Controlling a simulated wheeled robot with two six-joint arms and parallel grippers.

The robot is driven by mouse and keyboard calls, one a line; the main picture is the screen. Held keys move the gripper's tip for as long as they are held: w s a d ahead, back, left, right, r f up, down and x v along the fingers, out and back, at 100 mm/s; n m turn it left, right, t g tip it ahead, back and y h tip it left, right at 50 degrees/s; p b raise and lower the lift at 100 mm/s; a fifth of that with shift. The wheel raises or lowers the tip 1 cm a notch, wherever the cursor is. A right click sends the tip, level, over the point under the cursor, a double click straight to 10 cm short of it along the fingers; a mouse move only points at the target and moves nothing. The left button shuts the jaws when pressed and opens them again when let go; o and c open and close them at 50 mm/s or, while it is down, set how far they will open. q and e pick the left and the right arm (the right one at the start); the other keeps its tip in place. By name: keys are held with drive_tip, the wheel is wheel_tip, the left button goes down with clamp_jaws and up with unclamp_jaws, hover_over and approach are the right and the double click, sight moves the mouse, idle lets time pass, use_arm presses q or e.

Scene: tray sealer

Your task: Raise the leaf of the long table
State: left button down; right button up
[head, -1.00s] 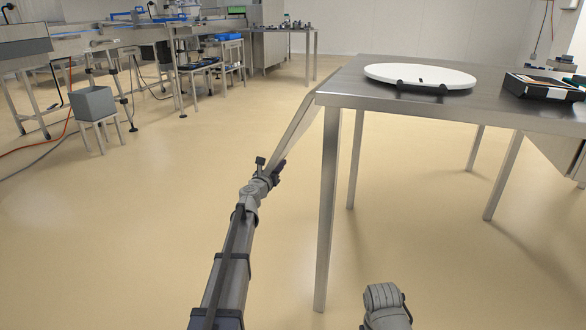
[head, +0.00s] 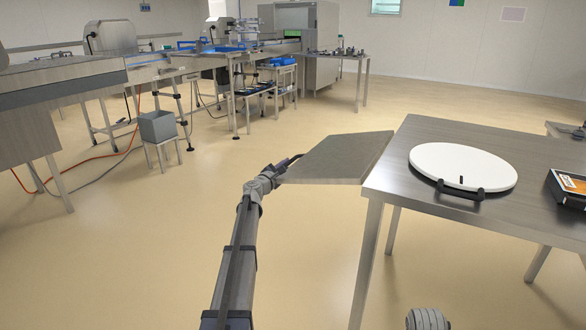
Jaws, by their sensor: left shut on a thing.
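The long table (head: 400,183) stands at the right with a grey metal top. Its leaf (head: 335,160) sticks out from the table's left end, close to level with the top and seemingly tilted a little. My left gripper (head: 284,169) is shut on the leaf's outer left edge; its fingers are small and partly hidden by the wrist. Only a rounded grey part of my right arm shows at the bottom edge, and its gripper is out of view.
A white round board (head: 463,168) with a black handle and a black box (head: 568,188) lie on the table. A grey bin (head: 157,126) on a stool stands at the left. Machines and a back table (head: 350,57) stand farther off. The floor around the leaf is clear.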

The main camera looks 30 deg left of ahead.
use_arm(q)
drive_tip(key=r+m+p, duration=0.1)
drive_tip(key=r+p, duration=0.1)
drive_tip(key=r, duration=0.1)
drive_tip(key=r+m+p, duration=0.1)
drive_tip(key=r+p, duration=0.2)
drive_tip(key=r+m+p, duration=0.1)
drive_tip(key=r+p, duration=0.1)
drive_tip(key=r, duration=0.1)
drive_tip(key=shift+a+r, duration=0.1)
drive_tip(key=shift+a, duration=0.15)
drive_tip(key=shift+w+a+p, duration=0.1)
drive_tip(key=shift+w+p, duration=0.05)
drive_tip(key=shift+p, duration=0.3)
drive_tip(key=shift+w+a+r, duration=0.1)
drive_tip(key=shift+w+r, duration=0.05)
drive_tip(key=c, duration=1.1)
unclamp_jaws()
drive_tip(key=shift+o, duration=0.9)
drive_tip(key=shift+r, duration=0.2)
drive_tip(key=shift+o, duration=0.6)
drive_tip(key=shift+d, duration=0.2)
drive_tip(key=shift+s+f, duration=0.1)
drive_tip(key=shift+s, duration=0.2)
